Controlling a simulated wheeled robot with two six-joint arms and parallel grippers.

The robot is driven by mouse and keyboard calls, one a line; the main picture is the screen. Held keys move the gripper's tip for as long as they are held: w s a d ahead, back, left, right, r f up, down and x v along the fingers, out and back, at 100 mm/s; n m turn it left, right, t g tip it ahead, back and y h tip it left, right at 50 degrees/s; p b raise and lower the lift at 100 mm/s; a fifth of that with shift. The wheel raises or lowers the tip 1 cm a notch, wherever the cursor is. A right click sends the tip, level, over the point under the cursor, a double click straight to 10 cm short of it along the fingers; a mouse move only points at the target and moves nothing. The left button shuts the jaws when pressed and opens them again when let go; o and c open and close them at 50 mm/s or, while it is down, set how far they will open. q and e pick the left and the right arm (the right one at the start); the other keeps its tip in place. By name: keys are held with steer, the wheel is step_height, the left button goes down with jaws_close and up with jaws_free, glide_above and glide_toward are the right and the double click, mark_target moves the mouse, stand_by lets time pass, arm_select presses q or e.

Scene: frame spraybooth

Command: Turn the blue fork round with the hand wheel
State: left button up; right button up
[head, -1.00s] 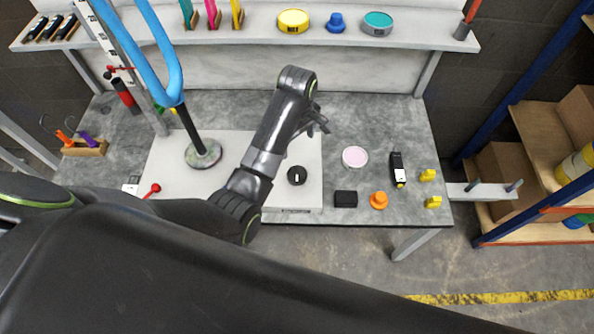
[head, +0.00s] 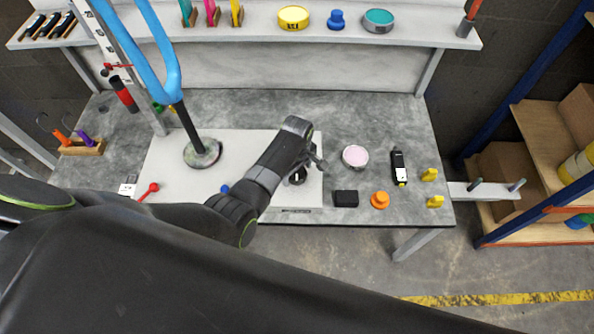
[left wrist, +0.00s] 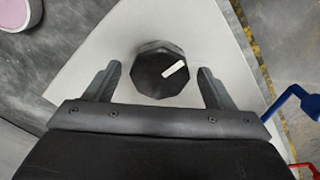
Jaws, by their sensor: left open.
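The blue fork (head: 166,50) stands upright on a black stem, on a round speckled base (head: 203,153) at the left of a white board. Its two prongs run up out of the top of the head view. The hand wheel is a black faceted knob with a white mark (left wrist: 153,82). In the head view the knob (head: 297,178) is partly hidden by my left gripper (head: 313,164). In the left wrist view my left gripper (left wrist: 158,76) is open, one finger on each side of the knob, with gaps visible. My right gripper is not in view.
A red-knobbed lever (head: 152,188) and a small blue knob (head: 225,189) are on the white board (head: 165,165). Right of the board are a black block (head: 346,199), an orange knob (head: 380,200) and a pink-topped tin (head: 355,156). A shelf (head: 400,33) runs along the back.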

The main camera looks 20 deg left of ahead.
arm_select(q)
steer(key=shift+f, duration=0.15)
steer(key=c, duration=1)
